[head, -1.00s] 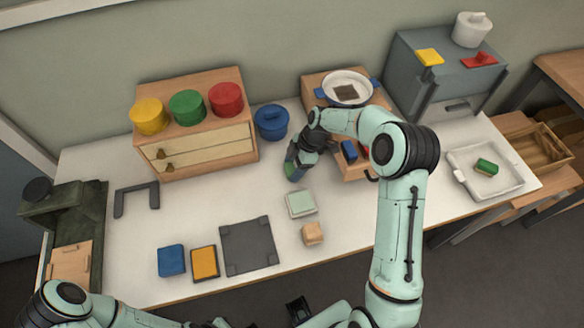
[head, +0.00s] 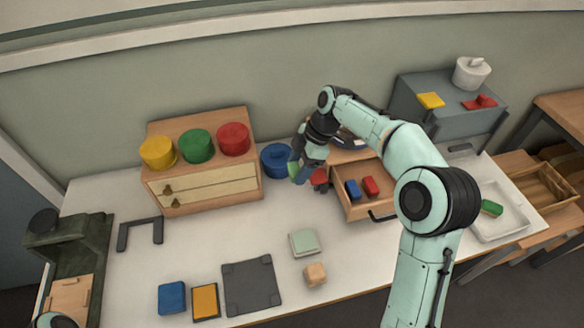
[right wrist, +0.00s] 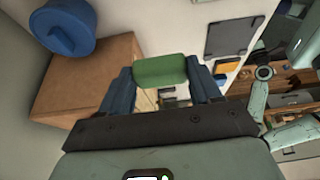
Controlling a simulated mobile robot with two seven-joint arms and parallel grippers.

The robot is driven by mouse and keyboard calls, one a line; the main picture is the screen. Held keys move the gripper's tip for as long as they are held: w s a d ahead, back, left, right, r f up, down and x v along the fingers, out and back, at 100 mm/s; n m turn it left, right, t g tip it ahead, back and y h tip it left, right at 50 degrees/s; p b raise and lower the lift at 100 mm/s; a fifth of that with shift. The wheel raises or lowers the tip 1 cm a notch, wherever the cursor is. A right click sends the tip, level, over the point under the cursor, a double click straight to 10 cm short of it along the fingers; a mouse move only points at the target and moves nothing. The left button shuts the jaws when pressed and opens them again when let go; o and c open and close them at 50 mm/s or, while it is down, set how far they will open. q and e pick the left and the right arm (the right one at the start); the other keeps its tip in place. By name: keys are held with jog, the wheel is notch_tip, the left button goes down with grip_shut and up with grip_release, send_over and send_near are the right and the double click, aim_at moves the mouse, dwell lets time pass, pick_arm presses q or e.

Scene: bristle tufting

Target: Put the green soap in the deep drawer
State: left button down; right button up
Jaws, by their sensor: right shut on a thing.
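My right gripper (head: 303,172) is shut on the green soap (head: 294,169), in the air over the table between the blue pot and the open drawer. In the right wrist view the soap (right wrist: 160,70) is a rounded green block between the two dark blue fingers. The open drawer (head: 384,207) in the wooden unit under the pan holds a blue block (head: 352,190) and a red block (head: 370,187). My arm hides part of that unit. My left gripper is out of view.
A blue pot (head: 277,160) stands beside the wooden cabinet (head: 205,182) with shut drawers and coloured canisters on top. A white tray (head: 498,226) with a green block (head: 491,208) is at the right.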

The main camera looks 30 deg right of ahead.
jog(key=shift+r, duration=0.45)
jog(key=shift+a+f+m, duration=0.1)
jog(key=shift+f+m, duration=0.3)
jog(key=w+a+f+m+t+h, duration=0.1)
jog(key=a+f+m+t+h, duration=0.2)
jog(key=a+f+m, duration=0.6)
jog(key=shift+w+f+m+t+h, duration=0.35)
jog(key=shift+f+m+h, duration=0.7)
jog(key=shift+m, duration=1.75)
jog(key=shift+f+y, duration=0.3)
jog(key=shift+y, duration=0.05)
